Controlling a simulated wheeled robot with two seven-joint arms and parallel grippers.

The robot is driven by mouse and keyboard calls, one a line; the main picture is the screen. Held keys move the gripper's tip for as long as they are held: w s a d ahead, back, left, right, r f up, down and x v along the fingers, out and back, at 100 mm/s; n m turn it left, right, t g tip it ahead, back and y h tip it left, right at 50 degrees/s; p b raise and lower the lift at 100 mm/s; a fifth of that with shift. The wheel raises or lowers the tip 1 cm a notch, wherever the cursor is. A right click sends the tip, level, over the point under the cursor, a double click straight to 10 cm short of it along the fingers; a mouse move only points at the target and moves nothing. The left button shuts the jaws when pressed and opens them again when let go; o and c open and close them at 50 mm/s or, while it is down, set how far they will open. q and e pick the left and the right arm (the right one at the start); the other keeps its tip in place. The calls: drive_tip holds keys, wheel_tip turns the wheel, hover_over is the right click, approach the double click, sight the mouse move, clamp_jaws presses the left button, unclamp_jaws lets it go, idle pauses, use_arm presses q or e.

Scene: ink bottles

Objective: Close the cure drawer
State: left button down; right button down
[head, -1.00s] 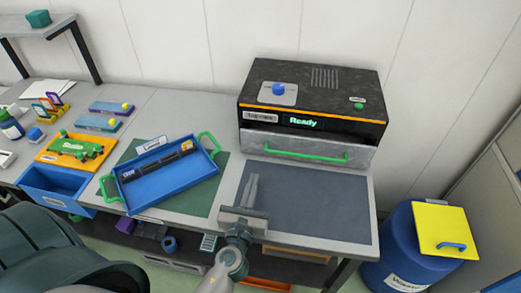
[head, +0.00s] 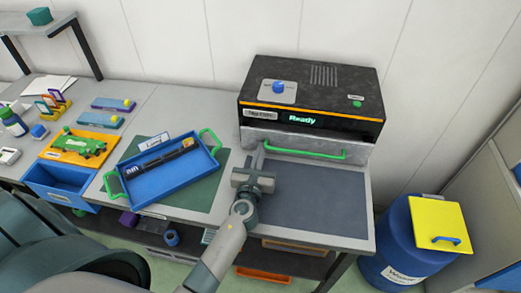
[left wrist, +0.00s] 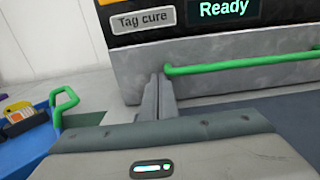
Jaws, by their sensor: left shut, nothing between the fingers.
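The cure drawer (head: 310,146) has a grey front with a long green handle (head: 305,155), below the black Tag cure machine (head: 315,88). The drawer front sits close under the machine; I cannot tell whether a small gap is left. In the left wrist view the drawer front (left wrist: 230,83) fills the upper middle, with the handle (left wrist: 245,63) across it. My left gripper (head: 259,150) is shut and empty, its fingertips at the drawer front by the handle's left end. The fingertips (left wrist: 160,78) also show in the left wrist view; contact is unclear. My right gripper is out of view.
A dark mat (head: 315,195) lies clear before the machine. A blue tray (head: 165,175) with green handles stands to its left. An orange board (head: 78,146) with a green item is further left. A blue barrel (head: 400,245) stands at the right.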

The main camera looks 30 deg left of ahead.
sight(262, 139)
use_arm(q)
drive_tip(key=shift+w, duration=0.1)
drive_tip(key=x, duration=0.4)
drive_tip(key=shift+w+a+r, duration=0.1)
drive_tip(key=shift+r, duration=0.15)
drive_tip(key=shift+r, duration=0.15)
